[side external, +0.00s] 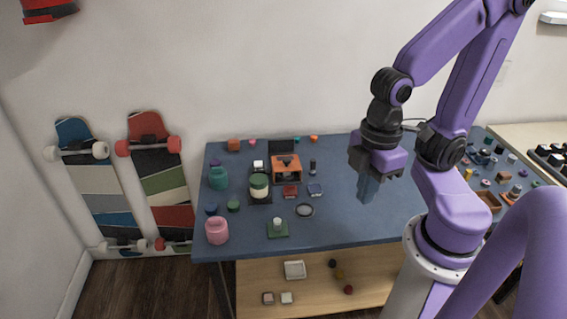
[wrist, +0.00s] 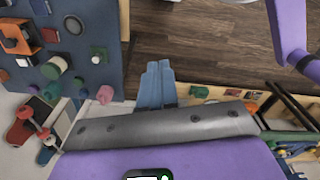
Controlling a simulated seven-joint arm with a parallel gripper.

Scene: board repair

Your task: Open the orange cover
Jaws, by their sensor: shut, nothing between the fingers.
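The orange cover (side external: 286,165) is part of a small orange box-like unit with a dark opening, standing towards the back of the blue table. In the wrist view the same orange unit (wrist: 14,40) is at the upper left edge. Whether its cover is shut or raised is too small to tell. My gripper (side external: 368,190) hangs above the table, to the right of the orange unit and well apart from it. Its blue fingers (wrist: 156,84) are together and hold nothing.
A green-and-white jar (side external: 259,187) stands just left of the orange unit. A pink jar (side external: 216,230) and a teal jar (side external: 218,178) stand at the left. Small blocks and a ring (side external: 305,210) lie nearby. The blue table (side external: 345,225) is mostly clear below my gripper.

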